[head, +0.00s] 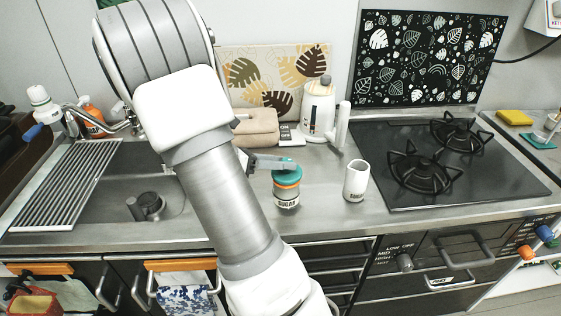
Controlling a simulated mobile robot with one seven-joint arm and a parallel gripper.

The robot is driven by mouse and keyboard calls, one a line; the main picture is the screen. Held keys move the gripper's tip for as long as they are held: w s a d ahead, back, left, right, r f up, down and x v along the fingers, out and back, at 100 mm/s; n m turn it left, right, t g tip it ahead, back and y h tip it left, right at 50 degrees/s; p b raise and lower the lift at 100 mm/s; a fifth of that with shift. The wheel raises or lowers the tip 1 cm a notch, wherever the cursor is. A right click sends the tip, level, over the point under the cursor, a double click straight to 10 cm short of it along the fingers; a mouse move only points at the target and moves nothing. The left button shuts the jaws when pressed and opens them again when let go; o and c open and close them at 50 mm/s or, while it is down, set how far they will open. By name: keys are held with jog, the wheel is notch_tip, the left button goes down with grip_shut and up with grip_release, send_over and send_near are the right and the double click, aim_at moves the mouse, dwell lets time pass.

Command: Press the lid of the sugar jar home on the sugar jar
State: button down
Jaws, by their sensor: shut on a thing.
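The sugar jar (287,198) stands upright on the counter right of my arm, with a dark "SUGAR" label on its front and an orange band near its top. Its teal lid (287,174) is directly above the orange band. I cannot tell whether the lid is fully seated or slightly raised. My gripper (284,162) reaches in from the left at the top of the lid and is shut on it. My arm hides most of the gripper's body and the counter to the left.
A white open container (356,181) with dark lettering stands to the right of the jar. The black stove (450,165) is right; the sink (110,195) is left.

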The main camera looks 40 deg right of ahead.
jog(key=shift+f, duration=0.6)
jog(key=shift+c, duration=1.8)
grip_release()
jog(key=p+v, duration=0.2)
jog(key=v, duration=1.5)
jog(key=shift+r, duration=0.15)
jog(key=shift+a, duration=0.1)
jog(key=s+a+r+m+t+y+p, duration=0.4)
jog(key=s+a+r+m+t+y, duration=0.7)
jog(key=s+m, duration=0.4)
jog(key=shift+s+a+r+m+y, duration=0.4)
jog(key=shift+a+r+m+y, duration=0.4)
jog(key=shift+a+m, duration=0.25)
